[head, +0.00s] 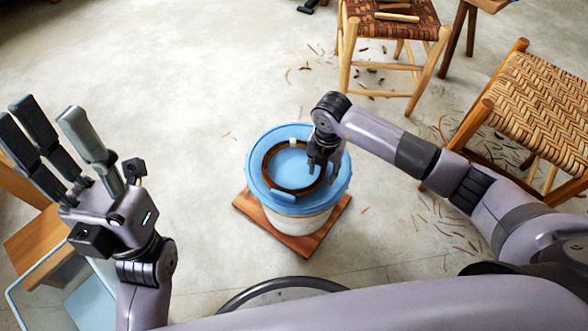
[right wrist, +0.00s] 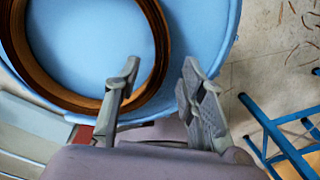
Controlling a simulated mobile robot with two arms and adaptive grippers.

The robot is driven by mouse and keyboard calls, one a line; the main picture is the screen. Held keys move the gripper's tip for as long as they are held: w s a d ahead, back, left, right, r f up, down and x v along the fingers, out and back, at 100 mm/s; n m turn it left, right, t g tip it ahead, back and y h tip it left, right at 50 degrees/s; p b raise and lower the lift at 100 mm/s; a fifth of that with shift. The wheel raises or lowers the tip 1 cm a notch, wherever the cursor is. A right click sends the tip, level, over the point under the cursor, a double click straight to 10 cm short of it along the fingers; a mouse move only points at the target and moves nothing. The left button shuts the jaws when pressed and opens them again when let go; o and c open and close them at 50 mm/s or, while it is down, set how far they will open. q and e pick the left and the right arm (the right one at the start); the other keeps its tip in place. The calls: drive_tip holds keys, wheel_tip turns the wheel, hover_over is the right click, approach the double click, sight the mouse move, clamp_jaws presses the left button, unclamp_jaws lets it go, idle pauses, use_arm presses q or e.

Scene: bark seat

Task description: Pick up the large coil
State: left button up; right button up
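The large coil (head: 268,176) is a dark brown ring with a pale tie at its far side. It lies flat on the round blue lid (head: 337,182) of a white bucket (head: 305,227). My right gripper (head: 318,172) points down over the coil's right side. In the right wrist view, the fingers (right wrist: 160,88) are apart, with the coil's curved edge (right wrist: 157,45) just beyond the gap between their tips. Contact cannot be told. My left gripper (head: 72,128) is raised at the left, its fingers spread and empty, away from the coil.
The bucket stands on a wooden board (head: 244,205). A woven stool (head: 388,38) and a woven-seat chair (head: 530,110) stand at the right, with bark scraps on the floor. Floor left of the bucket is clear.

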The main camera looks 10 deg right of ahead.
drive_tip(key=shift+f, duration=0.45)
clamp_jaws()
idle(0.3)
